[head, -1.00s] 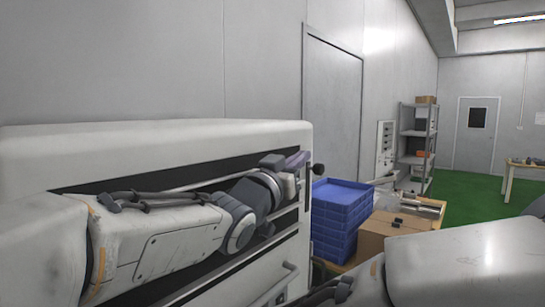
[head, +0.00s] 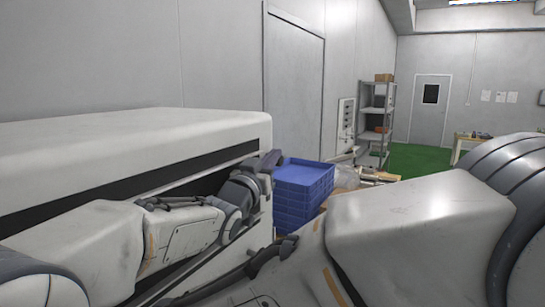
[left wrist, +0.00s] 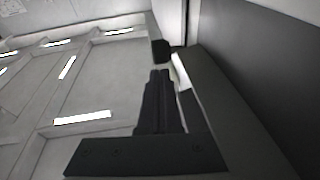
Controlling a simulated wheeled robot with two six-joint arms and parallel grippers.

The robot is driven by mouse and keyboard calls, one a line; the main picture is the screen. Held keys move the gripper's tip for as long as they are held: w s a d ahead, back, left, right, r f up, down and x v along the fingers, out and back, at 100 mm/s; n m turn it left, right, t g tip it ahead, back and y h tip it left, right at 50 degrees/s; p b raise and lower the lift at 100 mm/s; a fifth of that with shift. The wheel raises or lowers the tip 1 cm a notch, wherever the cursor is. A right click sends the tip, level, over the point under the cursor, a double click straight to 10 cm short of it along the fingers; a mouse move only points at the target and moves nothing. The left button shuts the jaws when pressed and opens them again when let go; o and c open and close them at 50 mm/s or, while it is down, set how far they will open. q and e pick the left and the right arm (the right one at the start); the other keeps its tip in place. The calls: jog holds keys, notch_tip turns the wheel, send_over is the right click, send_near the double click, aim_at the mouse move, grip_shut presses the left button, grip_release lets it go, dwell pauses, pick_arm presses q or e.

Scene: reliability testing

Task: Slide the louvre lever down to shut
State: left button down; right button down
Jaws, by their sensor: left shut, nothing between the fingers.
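A white cabinet (head: 120,130) with a dark slotted front fills the left of the head view. My left gripper (head: 268,162) is at the cabinet's right front corner, small and partly hidden by its own wrist. In the left wrist view the dark fingers (left wrist: 158,78) are shut and empty. A small black block (left wrist: 160,49), which looks like the lever's knob, is just beyond the fingertips; I cannot tell whether they touch. The lever does not show clearly in the head view. My right gripper is not in view.
A stack of blue crates (head: 303,190) stands just right of the cabinet corner. Behind are a grey shelf rack (head: 376,125), a door (head: 430,110) and a small table (head: 462,148). Green floor (head: 410,160) is open at the back. My right arm crosses the foreground.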

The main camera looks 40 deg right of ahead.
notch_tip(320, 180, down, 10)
jog(key=b, duration=0.9)
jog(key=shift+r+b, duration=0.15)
jog(key=shift+b, duration=0.15)
